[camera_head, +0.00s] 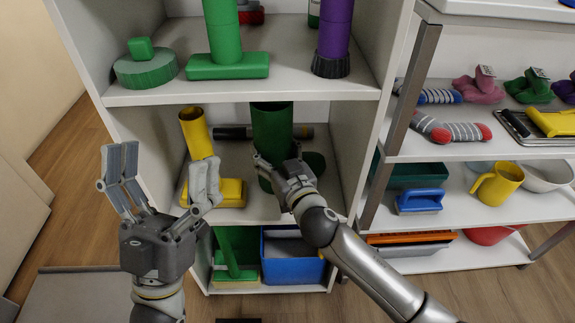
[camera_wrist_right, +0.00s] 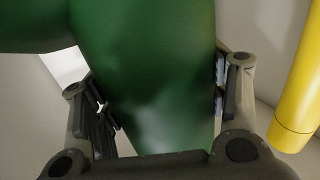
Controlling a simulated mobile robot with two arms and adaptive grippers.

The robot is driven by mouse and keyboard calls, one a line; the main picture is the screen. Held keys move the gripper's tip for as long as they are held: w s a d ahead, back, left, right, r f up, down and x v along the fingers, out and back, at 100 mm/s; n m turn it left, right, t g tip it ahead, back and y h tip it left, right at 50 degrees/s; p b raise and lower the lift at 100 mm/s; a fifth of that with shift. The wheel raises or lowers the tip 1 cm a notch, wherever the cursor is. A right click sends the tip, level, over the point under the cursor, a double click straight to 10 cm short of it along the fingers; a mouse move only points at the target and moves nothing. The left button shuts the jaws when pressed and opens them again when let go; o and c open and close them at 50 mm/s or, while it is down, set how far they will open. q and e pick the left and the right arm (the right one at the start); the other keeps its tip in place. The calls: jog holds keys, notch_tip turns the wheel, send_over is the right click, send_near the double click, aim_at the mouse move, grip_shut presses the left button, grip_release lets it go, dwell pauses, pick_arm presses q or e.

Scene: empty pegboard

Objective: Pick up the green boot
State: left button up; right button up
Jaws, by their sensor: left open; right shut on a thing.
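The dark green boot (camera_head: 272,128) stands upright on the middle shelf of the white cabinet. Its toe shows to the right, partly hidden by my right gripper (camera_head: 280,168). My right gripper is shut on the boot's shaft. In the right wrist view the boot (camera_wrist_right: 145,75) fills the space between the two fingers (camera_wrist_right: 165,95). I cannot tell whether the sole is off the shelf. My left gripper (camera_head: 163,168) is open and empty in front of the cabinet's left side.
A yellow boot-like item (camera_head: 196,133) stands left of the green boot. A dark cylinder (camera_head: 232,132) lies behind. The upper shelf (camera_head: 285,85) is just above. Green (camera_head: 235,255) and blue (camera_head: 290,262) items sit below. A rack with socks (camera_head: 450,130) and a yellow mug (camera_head: 498,183) stands right.

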jog(key=shift+r, duration=0.1)
jog(key=shift+c, duration=0.9)
